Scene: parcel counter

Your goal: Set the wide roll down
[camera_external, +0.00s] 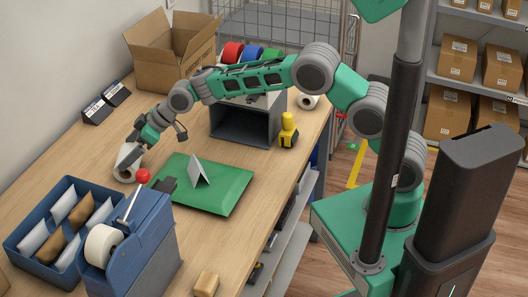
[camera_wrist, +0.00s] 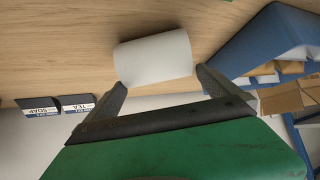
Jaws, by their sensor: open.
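The wide white roll (camera_external: 125,164) lies on its side on the wooden counter, left of the green mat and behind the blue dispenser. In the wrist view the roll (camera_wrist: 154,57) lies just beyond and between my fingertips, with bare wood around it. My gripper (camera_external: 134,153) is open and low over the counter at the roll. In the wrist view its two fingers (camera_wrist: 161,80) are spread wider than the roll. In the external view the gripper covers part of the roll, so I cannot tell whether a finger touches it.
The green mat (camera_external: 232,187) carries a grey folded stand (camera_external: 199,172). The blue dispenser (camera_external: 146,242) and blue sorting tray (camera_external: 18,243) stand in front. Two dark label blocks (camera_external: 97,112) and an open carton (camera_external: 161,65) are behind. Another white roll (camera_external: 309,101) lies at the back.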

